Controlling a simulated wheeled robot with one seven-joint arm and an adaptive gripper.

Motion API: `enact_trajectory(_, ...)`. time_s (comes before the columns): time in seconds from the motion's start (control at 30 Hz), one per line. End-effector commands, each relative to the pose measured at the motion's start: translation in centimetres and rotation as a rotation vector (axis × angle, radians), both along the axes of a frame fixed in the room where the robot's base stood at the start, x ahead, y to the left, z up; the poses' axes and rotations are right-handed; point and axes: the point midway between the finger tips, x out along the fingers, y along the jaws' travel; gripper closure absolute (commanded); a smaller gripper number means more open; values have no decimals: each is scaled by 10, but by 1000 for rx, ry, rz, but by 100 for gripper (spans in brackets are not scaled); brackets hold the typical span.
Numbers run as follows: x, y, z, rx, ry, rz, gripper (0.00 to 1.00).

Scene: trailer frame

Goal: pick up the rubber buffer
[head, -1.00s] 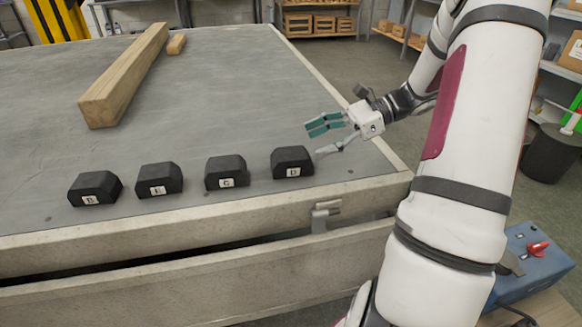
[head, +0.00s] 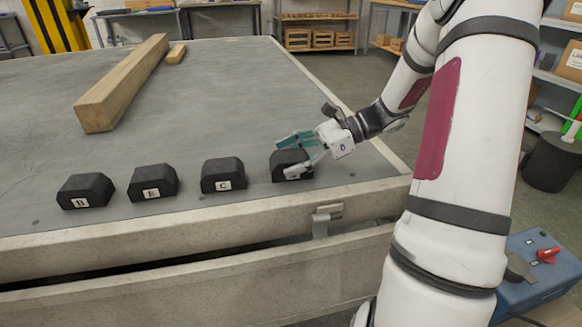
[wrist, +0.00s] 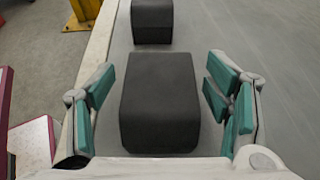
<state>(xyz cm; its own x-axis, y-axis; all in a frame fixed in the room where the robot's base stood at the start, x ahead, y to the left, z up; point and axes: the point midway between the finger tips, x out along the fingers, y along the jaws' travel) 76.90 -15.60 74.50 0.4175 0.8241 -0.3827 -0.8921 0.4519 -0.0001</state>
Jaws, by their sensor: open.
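Four black rubber buffers with white letter labels stand in a row along the near edge of the grey trailer bed: one marked B (head: 86,191), one marked E (head: 153,182), one marked C (head: 222,176), and the rightmost buffer (head: 279,166). My gripper (head: 289,157) is open at the rightmost buffer, its fingers partly covering it and its label. In the wrist view, this buffer (wrist: 160,100) lies between the teal-padded fingers of my gripper (wrist: 158,88), with a visible gap on each side. Another buffer (wrist: 152,20) stands beyond it.
A long wooden beam (head: 124,83) and a short wood block (head: 176,53) lie farther back on the trailer bed (head: 230,110). A metal latch (head: 321,219) sits on the front rail.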

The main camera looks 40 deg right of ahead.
Motion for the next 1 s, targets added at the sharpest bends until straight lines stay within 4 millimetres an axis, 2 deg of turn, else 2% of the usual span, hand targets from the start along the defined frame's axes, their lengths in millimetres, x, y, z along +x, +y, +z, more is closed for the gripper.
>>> enact_trajectory(0.03,0,0,0,0,0,0,33)
enact_trajectory(0.2,0,0,0,0,0,0,71)
enact_trajectory(0.3,0,0,0,0,0,0,89)
enact_trajectory(0.67,0,0,4,0,0,0,89)
enact_trajectory(0.87,0,-1,19,0,-1,0,89)
enact_trajectory(1.0,0,-1,37,-2,-1,1,89)
